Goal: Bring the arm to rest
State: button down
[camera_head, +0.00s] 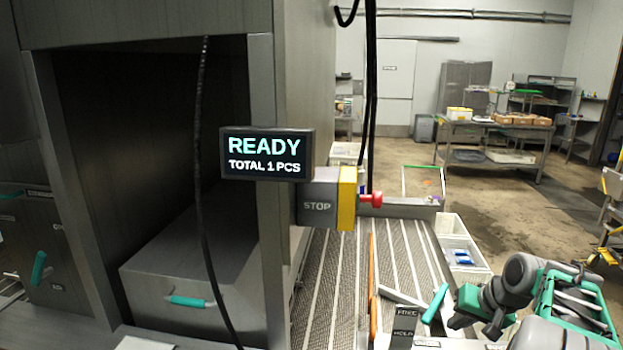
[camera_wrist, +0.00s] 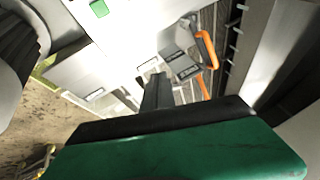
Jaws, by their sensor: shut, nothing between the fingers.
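My gripper (camera_wrist: 156,78) shows in the wrist view as a green body with a black finger part reaching forward. Its fingers are together with nothing between them. Grey panels and a floor area lie beyond the fingertips, and I cannot tell the gap to them. In the head view my grey and green arm (camera_head: 522,277) is folded at the lower right, beside the ribbed conveyor. The fingertips are not clear in that view.
A teal lever (camera_head: 435,303) stands near a FREE/HOLD plate (camera_head: 407,314), close to my arm. A ribbed conveyor (camera_head: 335,275), a red stop button (camera_head: 371,200) and a READY display (camera_head: 267,154) are left of it. White bins (camera_head: 465,262) stand behind. Open floor lies beyond.

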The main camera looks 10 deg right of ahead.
jog(key=a+f+n+g+b, duration=0.2)
jog(key=a+f+n+b, duration=0.1)
jog(key=a, duration=1.4)
jog(key=s+a+f+n+h+b, duration=0.1)
jog(key=s+a+f, duration=0.4)
jog(key=s+a, duration=0.5)
jog(key=a+n+b, duration=0.1)
jog(key=a+n, duration=0.1)
jog(key=a, duration=0.1)
jog(key=shift+s+a+g, duration=0.15)
jog(key=shift+s+g, duration=0.1)
jog(key=shift+g, duration=0.15)
jog(key=shift+f, duration=0.1)
dwell(0.7)
